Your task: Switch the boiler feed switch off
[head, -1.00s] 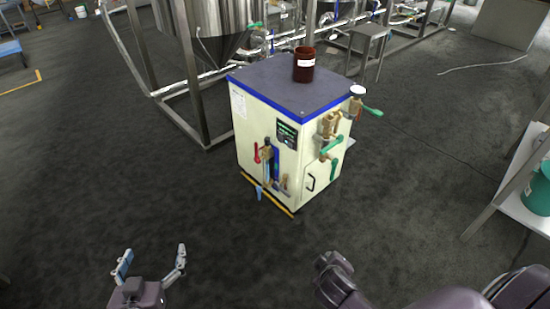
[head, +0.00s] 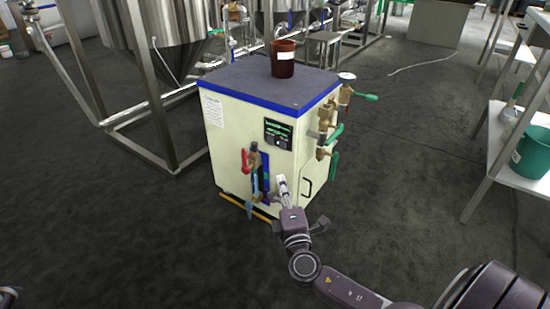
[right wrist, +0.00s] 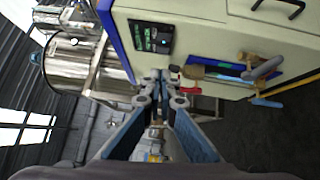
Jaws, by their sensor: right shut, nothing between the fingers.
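The boiler is a cream cabinet (head: 225,130) with blue trim and a dark top. Its black control panel (head: 279,133) with green markings is on the upper front; it also shows in the right wrist view (right wrist: 150,37). Small controls show on the panel, but I cannot tell which is the feed switch or how it is set. My right gripper (head: 281,181) is shut and empty, in front of the boiler and below the panel in the head view. In the right wrist view its fingertips (right wrist: 160,76) show just beyond the panel's edge; contact is unclear.
A brown pot (head: 283,62) stands on top. A steel tank (head: 170,35) is behind left; a shelf (head: 510,150) stands right.

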